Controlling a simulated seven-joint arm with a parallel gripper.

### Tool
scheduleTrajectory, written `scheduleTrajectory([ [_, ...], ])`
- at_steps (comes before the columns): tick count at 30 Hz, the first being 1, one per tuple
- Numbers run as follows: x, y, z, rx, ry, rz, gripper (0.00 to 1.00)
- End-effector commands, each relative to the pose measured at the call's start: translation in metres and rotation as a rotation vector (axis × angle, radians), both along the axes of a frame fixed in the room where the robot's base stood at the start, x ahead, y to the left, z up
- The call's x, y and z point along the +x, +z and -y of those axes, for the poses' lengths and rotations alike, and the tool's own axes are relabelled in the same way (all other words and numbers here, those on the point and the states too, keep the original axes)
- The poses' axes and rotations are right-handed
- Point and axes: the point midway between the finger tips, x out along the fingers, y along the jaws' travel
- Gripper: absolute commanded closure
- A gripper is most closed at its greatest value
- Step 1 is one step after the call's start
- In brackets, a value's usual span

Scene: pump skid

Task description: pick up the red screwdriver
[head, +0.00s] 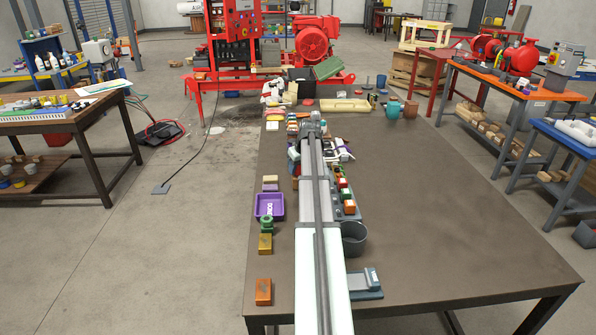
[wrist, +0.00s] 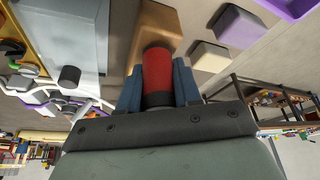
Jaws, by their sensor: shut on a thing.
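In the wrist view my gripper (wrist: 158,82) has its two blue-grey fingers closed on either side of a red handle with black ends, which I take to be the red screwdriver (wrist: 157,66). Only the handle shows; no shaft is visible. A brown block (wrist: 153,25) is right behind it. I cannot tell whether the handle is clear of the surface.
The brown table (head: 440,230) is clear on its right side. Along its left side are a purple tray (head: 269,207), an orange block (head: 264,291) and a gold block (head: 265,244). A teal mug (head: 393,108) stands farther back.

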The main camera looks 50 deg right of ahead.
Motion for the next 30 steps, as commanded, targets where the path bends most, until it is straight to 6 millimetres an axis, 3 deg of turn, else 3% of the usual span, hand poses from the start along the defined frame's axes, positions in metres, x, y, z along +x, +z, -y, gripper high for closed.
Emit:
scheduleTrajectory([
  [5,0.0,0.0,0.0,0.0,0.0,0.0,1.0],
  [14,0.0,0.008,0.0,-0.001,0.0,0.001,1.0],
  [30,0.001,0.088,0.001,-0.001,0.0,0.001,1.0],
])
